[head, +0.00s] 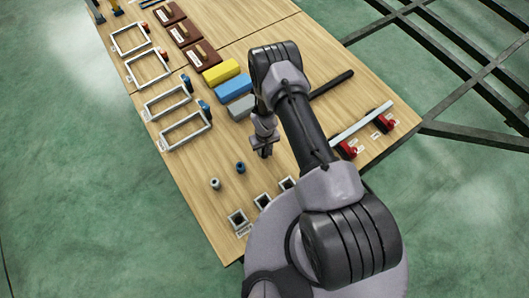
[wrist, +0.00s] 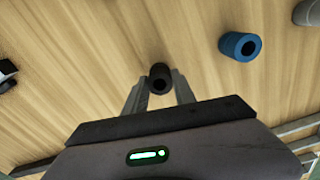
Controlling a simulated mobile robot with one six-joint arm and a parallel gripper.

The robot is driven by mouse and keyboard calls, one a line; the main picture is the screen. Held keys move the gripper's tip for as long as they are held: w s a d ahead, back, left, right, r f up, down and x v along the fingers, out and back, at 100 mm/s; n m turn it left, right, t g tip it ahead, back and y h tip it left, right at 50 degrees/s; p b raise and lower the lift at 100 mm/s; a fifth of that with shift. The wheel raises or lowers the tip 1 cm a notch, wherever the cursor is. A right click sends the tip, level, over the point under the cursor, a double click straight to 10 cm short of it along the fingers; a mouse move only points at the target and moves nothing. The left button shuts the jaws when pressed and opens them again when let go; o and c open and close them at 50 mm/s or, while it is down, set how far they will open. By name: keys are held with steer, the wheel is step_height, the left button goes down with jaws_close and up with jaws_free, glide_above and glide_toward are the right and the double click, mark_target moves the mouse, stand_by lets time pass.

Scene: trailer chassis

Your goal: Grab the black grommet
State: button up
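The black grommet (wrist: 160,76) is a short dark hollow cylinder in the wrist view, standing on the wooden table. My gripper (wrist: 157,88) is open, with one finger on each side of the grommet's near end. Whether the fingers touch it I cannot tell. In the head view my gripper (head: 265,149) points down over the table, and the black grommet is hidden there behind it or the arm.
A blue grommet (head: 240,167) and a grey grommet (head: 214,184) stand close by. Square holders (head: 237,220) line the near edge. White frames (head: 185,130), colored blocks (head: 221,72) and a black bar (head: 332,84) lie farther off on the table (head: 200,205).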

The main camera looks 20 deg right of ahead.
jaws_close()
steer(key=shift+r, duration=0.1)
